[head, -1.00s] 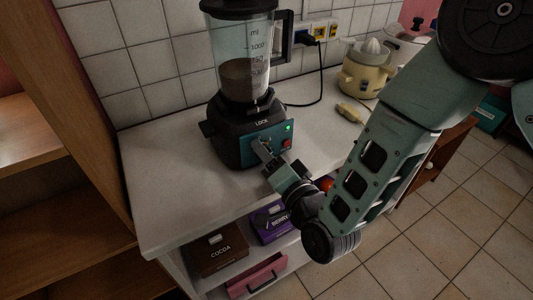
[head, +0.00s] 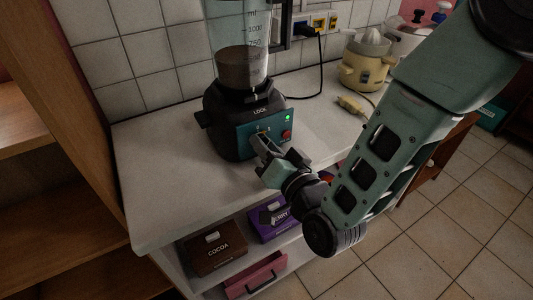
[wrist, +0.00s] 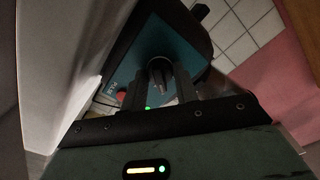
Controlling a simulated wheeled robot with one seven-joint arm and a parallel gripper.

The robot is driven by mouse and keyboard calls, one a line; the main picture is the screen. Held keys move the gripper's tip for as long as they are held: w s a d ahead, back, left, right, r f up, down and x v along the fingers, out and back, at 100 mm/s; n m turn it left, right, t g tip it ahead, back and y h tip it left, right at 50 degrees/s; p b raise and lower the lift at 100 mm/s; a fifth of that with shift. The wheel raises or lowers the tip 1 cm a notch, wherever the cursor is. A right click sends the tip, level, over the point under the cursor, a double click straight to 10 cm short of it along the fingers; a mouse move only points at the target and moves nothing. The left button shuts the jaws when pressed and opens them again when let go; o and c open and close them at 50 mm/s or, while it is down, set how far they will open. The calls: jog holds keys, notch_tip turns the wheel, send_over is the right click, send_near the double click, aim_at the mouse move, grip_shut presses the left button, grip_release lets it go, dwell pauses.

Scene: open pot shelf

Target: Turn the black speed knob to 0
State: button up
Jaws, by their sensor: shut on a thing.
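The blender's black base (head: 224,137) stands on the white counter, with a teal front panel (head: 286,119) facing me. The panel carries a lit green light (head: 287,118) and a red button (head: 287,134). My gripper (head: 261,142) reaches the panel from the front right. In the wrist view, my gripper (wrist: 160,88) has a finger on each side of the black speed knob (wrist: 160,68) and is shut on it. The knob's pointer and scale marks cannot be read. In the head view my fingers hide the knob.
The clear jar (head: 240,32) on the base holds brown contents. A black cord (head: 321,75) runs to the wall outlet. Boxes (head: 215,249) sit on the shelf below. The counter's left front is clear.

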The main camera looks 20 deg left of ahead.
jog(key=n+b, duration=0.4)
jog(key=n, duration=0.1)
jog(key=shift+f, duration=0.2)
jog(key=shift+r+n+b, duration=0.1)
jog(key=shift+n+b, duration=0.7)
jog(key=shift+n, duration=0.5)
jog(key=o, duration=1)
jog(key=shift+r, duration=0.1)
